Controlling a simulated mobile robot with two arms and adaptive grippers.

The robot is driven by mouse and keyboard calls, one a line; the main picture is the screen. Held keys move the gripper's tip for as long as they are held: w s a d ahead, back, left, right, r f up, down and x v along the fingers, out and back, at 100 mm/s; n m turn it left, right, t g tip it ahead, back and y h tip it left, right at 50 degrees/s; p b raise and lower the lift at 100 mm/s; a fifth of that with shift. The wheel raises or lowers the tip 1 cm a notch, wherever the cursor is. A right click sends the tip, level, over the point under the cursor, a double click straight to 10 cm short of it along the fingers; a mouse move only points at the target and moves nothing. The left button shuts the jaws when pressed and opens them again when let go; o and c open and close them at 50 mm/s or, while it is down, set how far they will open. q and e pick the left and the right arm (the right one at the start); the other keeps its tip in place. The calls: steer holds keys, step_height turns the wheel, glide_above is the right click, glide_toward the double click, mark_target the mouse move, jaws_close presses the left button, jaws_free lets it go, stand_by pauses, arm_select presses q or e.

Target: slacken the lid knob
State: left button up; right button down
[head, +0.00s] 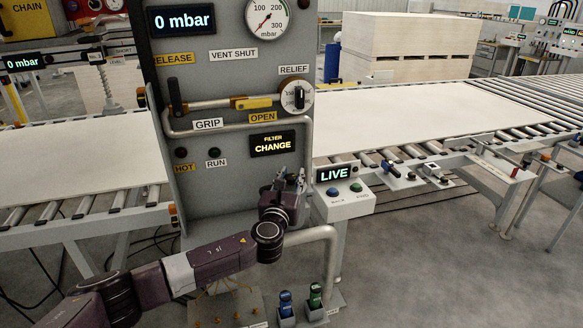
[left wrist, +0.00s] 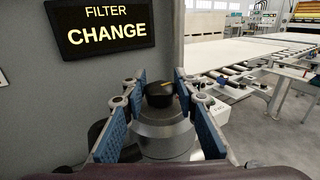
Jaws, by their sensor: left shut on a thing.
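The lid knob (left wrist: 160,95) is a dark round knob with a yellow mark in the left wrist view. It sits on top of a grey round filter housing (left wrist: 166,140). My left gripper (head: 288,178) is at the front of the grey panel, below the "FILTER CHANGE" display (head: 272,143). In the left wrist view its blue-padded fingers stand on both sides of the knob, and it is shut on the knob. My right gripper is not in view.
A grey control panel (head: 225,190) stands close on the left. A "LIVE" button box (head: 345,202) is just right of the gripper. A grey pipe (head: 318,234) runs below. Blue and green bottles (head: 286,303) stand low in front. Roller conveyors with pale boards (head: 420,115) lie behind.

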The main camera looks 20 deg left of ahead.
arm_select(q)
steer(key=shift+n+g+y+p, duration=0.3)
steer(key=shift+n+y, duration=0.7)
steer(key=shift+y, duration=0.6)
steer(key=o, duration=1.2)
steer(key=shift+s, duration=0.1)
steer(key=v, duration=1.1)
steer(key=shift+s+d, duration=0.15)
steer(key=shift+s, duration=0.2)
